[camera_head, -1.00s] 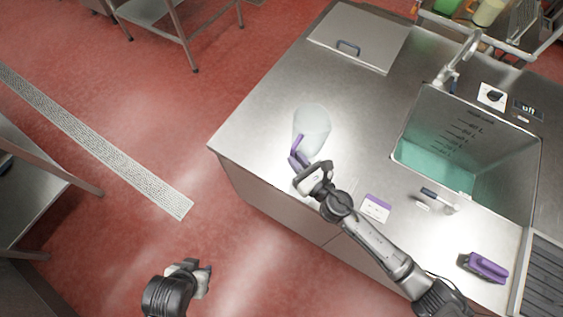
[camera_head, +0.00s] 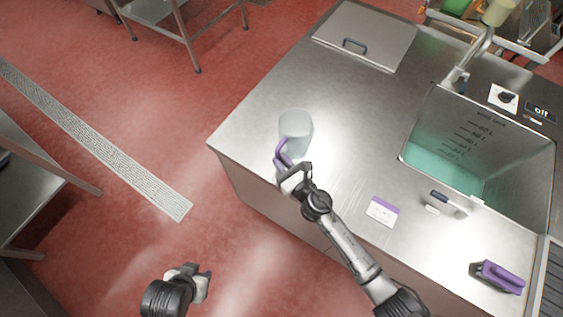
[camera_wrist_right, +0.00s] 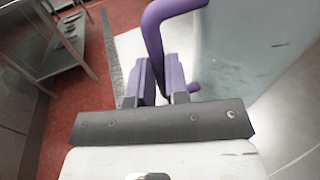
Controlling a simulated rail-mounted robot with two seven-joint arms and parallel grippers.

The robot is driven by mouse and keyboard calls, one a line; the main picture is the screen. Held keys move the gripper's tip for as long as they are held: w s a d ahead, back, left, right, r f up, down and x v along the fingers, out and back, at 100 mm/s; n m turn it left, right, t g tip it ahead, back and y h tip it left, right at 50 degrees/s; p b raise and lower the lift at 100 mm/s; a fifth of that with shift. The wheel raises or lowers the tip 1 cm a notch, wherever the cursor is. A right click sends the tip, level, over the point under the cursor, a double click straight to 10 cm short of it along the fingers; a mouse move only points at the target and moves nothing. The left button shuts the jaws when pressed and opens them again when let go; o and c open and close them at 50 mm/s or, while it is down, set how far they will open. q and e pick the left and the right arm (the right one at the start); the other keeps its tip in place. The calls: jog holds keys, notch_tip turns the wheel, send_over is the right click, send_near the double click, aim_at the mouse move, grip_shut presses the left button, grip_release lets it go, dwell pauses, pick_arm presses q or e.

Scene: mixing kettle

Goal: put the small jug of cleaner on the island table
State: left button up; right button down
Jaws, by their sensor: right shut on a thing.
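A translucent pale jug (camera_head: 296,128) with a purple handle (camera_head: 281,152) is upright over the near left part of the steel counter (camera_head: 250,120). I cannot tell whether its base touches the top. My right gripper (camera_head: 288,172) is shut on the handle on the jug's near side. In the right wrist view the purple handle (camera_wrist_right: 155,30) runs down to the fingers, and the jug's clear wall (camera_wrist_right: 240,50) fills the upper right. My left gripper (camera_head: 199,270) is empty over the floor and looks open. I cannot tell which surface is the island table.
A kettle basin with green liquid (camera_head: 440,170) is set in the counter at right. A lid (camera_head: 365,35) lies at the back. A purple-topped card (camera_head: 382,211) and a purple-handled tool (camera_head: 500,277) are near the front. A steel table (camera_head: 170,15) stands at upper left across red floor.

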jog(key=shift+w+r, duration=0.1)
jog(key=shift+r, duration=0.05)
jog(key=shift+f, duration=0.25)
jog(key=c, duration=1.1)
grip_release()
jog(key=shift+r, duration=0.1)
jog(key=shift+r, duration=0.1)
jog(key=shift+s+d, duration=0.2)
jog(key=v, duration=0.9)
jog(key=shift+s+d, duration=0.2)
jog(key=shift+s, duration=0.1)
jog(key=shift+v, duration=0.9)
